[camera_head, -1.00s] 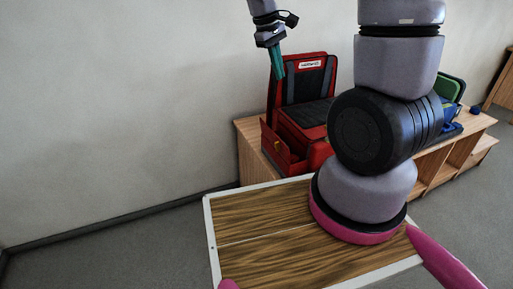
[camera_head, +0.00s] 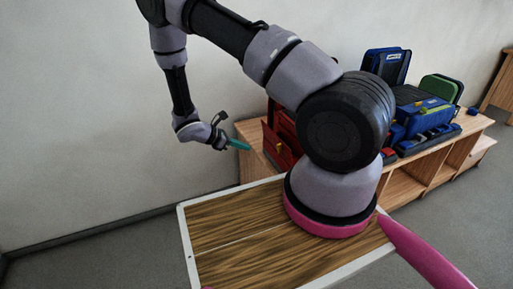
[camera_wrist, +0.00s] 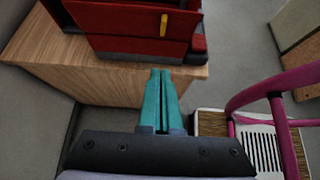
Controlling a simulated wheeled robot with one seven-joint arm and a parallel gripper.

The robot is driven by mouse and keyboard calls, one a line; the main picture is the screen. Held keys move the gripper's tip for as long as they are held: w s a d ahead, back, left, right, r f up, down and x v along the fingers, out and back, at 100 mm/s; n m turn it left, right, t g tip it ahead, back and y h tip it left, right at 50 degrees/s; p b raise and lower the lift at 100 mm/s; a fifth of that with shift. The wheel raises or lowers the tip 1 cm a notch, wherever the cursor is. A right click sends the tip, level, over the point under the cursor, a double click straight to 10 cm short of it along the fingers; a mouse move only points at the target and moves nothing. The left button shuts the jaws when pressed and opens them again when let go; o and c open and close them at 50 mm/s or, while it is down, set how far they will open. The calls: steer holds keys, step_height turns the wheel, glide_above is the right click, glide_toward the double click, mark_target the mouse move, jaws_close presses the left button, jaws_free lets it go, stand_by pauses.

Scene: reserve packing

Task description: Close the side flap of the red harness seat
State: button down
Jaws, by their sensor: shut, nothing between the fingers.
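The red harness seat (camera_head: 281,148) stands on the left end of the wooden shelf unit. My arm hides most of it in the head view. In the wrist view its red side (camera_wrist: 131,27) fills the top, with a small yellow tab (camera_wrist: 164,24) on it. I cannot tell how far the side flap stands open. My gripper (camera_head: 246,147) has teal fingers and is shut and empty. In the head view it is left of the seat, pointing right toward it. In the wrist view the fingertips (camera_wrist: 160,72) show just below the seat's lower edge, over the wooden end panel.
The shelf unit (camera_head: 440,158) runs along the wall. A blue seat (camera_head: 425,110) and a green-backed one (camera_head: 441,86) stand on it to the right. My own wood-topped base is in front. The floor left of the shelf is clear.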

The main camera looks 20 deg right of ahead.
steer(key=d+r+x, duration=0.1)
steer(key=r+x, duration=0.1)
steer(key=x, duration=1)
steer(key=shift+d, duration=0.45)
steer(key=shift+r, duration=0.2)
